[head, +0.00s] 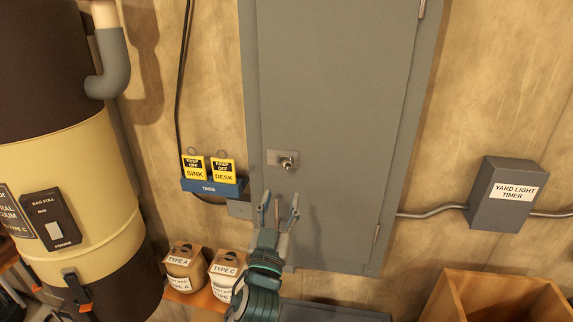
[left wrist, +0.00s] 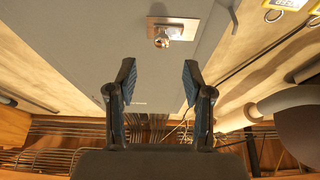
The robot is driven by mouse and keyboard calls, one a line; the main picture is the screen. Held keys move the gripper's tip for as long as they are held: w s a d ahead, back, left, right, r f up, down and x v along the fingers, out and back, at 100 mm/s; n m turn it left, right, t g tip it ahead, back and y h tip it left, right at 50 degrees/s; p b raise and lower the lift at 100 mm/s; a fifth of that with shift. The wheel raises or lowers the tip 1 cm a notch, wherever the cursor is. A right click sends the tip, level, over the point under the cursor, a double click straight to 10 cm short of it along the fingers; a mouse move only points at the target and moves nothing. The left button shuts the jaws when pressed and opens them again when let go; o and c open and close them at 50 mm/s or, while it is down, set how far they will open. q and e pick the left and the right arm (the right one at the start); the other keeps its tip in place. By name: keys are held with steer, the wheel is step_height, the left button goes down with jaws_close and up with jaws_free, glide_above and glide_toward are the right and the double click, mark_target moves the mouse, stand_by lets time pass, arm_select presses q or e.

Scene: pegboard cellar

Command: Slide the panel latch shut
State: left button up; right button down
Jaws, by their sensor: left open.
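The grey panel door (head: 335,95) stands shut-looking in its frame on the wall. Its latch (head: 288,161) is a small metal plate with a round knob, near the door's left edge; in the left wrist view the latch (left wrist: 163,36) is ahead of the fingers. I cannot tell the bolt's position. My left gripper (head: 279,200) is just below the latch in the head view, fingers apart, pointing up at the door. My right gripper is not in view.
A blue tag holder (head: 212,187) with yellow tags is left of the door. A large vacuum drum (head: 75,185) stands far left, with small labelled boxes (head: 222,270) beside it. The door front is clear.

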mark_target(288, 168)
arm_select(q)
steer(key=p+x, duration=0.2)
steer(key=x, duration=0.6)
steer(key=shift+a+r, duration=0.1)
steer(key=shift+r, duration=0.1)
steer(key=shift+w+a, duration=0.2)
steer(key=shift+w, duration=0.1)
steer(key=shift+w+a, duration=0.1)
steer(key=shift+w, duration=0.05)
steer(key=shift+d, duration=0.45)
steer(key=c, duration=0.8)
jaws_close()
steer(key=shift+w+a, duration=0.15)
steer(key=shift+a, duration=0.7)
steer(key=shift+w+a, duration=0.15)
steer(key=shift+a, duration=0.7)
steer(key=o, duration=0.8)
jaws_free()
steer(key=shift+a, duration=0.1)
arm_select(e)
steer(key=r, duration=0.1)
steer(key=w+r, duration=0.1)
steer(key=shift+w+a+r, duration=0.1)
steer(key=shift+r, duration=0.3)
